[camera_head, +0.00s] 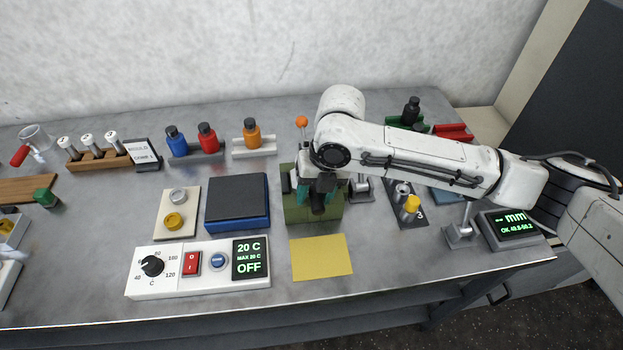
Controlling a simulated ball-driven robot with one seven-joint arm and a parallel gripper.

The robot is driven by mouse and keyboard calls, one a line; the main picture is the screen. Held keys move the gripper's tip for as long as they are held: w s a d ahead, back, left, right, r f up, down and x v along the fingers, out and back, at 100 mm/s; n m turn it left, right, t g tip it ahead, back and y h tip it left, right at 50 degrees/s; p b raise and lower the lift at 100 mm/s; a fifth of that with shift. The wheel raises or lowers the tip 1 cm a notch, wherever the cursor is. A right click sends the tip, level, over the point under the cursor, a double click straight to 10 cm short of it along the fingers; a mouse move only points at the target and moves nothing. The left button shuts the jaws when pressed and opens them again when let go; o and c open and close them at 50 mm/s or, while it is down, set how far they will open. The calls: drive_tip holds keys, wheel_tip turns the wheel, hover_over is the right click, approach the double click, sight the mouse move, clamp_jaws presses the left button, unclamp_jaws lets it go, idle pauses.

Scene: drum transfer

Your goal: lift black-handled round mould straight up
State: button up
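My gripper (317,195) points down over an olive-green block-shaped fixture (298,213) at the middle of the bench. Its teal fingers stand on either side of a dark upright piece, which looks like the black handle of the round mould (318,207). The mould's round body is hidden by the gripper and fixture, so I cannot tell whether it is seated or raised. I cannot tell whether the fingers touch the handle. An orange-knobbed lever (301,121) rises behind the fixture.
A blue box with a dark top (237,200) stands close left of the fixture. A yellow sheet (321,257) lies in front. A white heater control box (205,262) reads 20 C, OFF. Bottles, a gauge display (512,226) and a yellow-capped part (411,204) stand around.

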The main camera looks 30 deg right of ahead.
clamp_jaws()
drive_tip(key=shift+r, duration=0.15)
idle(0.4)
